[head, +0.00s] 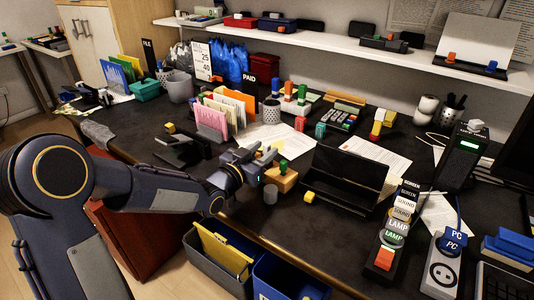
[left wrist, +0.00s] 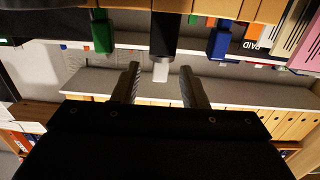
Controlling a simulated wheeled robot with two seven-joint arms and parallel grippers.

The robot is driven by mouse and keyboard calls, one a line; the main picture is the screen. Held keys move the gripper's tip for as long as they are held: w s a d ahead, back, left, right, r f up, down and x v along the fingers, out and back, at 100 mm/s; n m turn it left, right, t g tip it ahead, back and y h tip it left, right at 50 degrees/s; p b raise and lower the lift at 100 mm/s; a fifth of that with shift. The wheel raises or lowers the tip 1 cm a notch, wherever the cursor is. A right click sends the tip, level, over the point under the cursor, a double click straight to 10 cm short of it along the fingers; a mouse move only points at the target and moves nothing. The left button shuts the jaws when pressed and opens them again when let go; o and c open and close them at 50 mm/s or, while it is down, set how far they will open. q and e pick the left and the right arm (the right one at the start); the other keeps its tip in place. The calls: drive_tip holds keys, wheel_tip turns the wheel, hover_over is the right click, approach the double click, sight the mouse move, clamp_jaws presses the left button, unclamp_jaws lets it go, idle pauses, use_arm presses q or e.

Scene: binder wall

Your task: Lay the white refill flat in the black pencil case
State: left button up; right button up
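The black pencil case (head: 347,172) stands open on the desk, right of my left gripper. No refill shows in its visible part. A wooden block (head: 281,180) with a green piece (head: 283,166) stands beside the gripper. The left wrist view, upside down, shows a green piece (left wrist: 102,36), a blue piece (left wrist: 219,42) and a dark piece between them on wood. The dark piece's white end, apparently the white refill (left wrist: 160,72), lies in line with the finger gap. My left gripper (head: 266,157) is open, with fingers apart (left wrist: 160,84) and no visible grip. My right gripper is out of view.
A yellow cube (head: 309,197) and a grey cylinder (head: 270,194) stand near the front edge. A card sorter (head: 212,122) stands behind left. Bins (head: 220,262) stand below the edge.

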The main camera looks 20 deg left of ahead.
use_arm(q)
clamp_jaws()
drive_tip(key=shift+r, duration=0.1)
